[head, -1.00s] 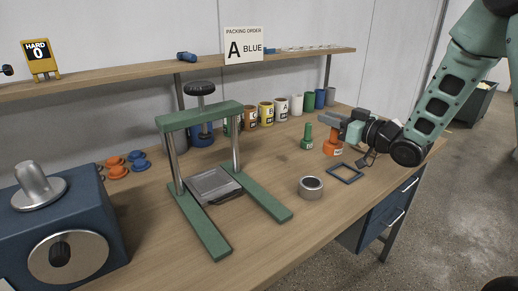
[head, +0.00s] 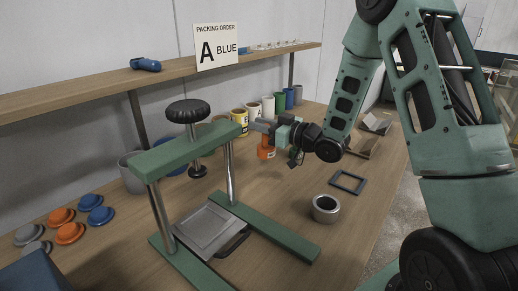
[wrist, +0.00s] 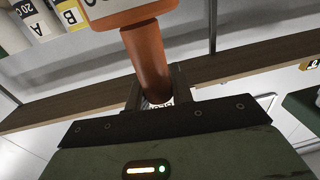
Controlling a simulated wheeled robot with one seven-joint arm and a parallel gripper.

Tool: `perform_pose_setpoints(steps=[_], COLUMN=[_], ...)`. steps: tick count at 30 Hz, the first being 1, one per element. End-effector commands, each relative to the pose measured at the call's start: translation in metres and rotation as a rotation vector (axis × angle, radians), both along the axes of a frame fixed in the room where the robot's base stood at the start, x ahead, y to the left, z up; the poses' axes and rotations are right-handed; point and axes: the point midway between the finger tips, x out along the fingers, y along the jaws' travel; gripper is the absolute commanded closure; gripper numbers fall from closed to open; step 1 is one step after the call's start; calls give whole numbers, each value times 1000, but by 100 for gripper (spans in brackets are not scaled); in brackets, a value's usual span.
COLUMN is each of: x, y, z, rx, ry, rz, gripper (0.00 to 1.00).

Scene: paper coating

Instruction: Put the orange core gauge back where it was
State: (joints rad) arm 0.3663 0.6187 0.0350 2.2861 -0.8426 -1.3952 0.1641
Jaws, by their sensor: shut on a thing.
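The orange core gauge (head: 266,150) has a wide labelled body and a narrower round stem. My gripper (head: 262,125) is shut on its stem, in front of the row of cups at the back of the bench. In the wrist view the stem of the orange core gauge (wrist: 149,55) runs between the fingers of my gripper (wrist: 156,98), with the wide labelled part at the top edge. The head view does not show clearly how far the gauge's base is above the bench. The green gauge seen earlier cannot be made out now.
A green press (head: 185,155) with a black knob stands to the left. A metal ring (head: 325,210) and a dark square frame (head: 347,182) lie to the right of it. Several cups, including a white one (head: 268,105), line the back. A shelf (head: 85,90) runs above.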

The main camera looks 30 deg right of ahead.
Motion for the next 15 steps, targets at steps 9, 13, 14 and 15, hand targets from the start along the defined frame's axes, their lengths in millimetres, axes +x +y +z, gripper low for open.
perform_pose_setpoints(steps=[9, 13, 14, 15], x=[0, 0, 0, 0], y=[0, 0, 0, 0], z=[-38, -52, -54, -55], rx=[1, 0, 0, 0], ry=[2, 0, -1, -1], rz=[0, 0, -1, -1], gripper=[100, 100, 100, 100])
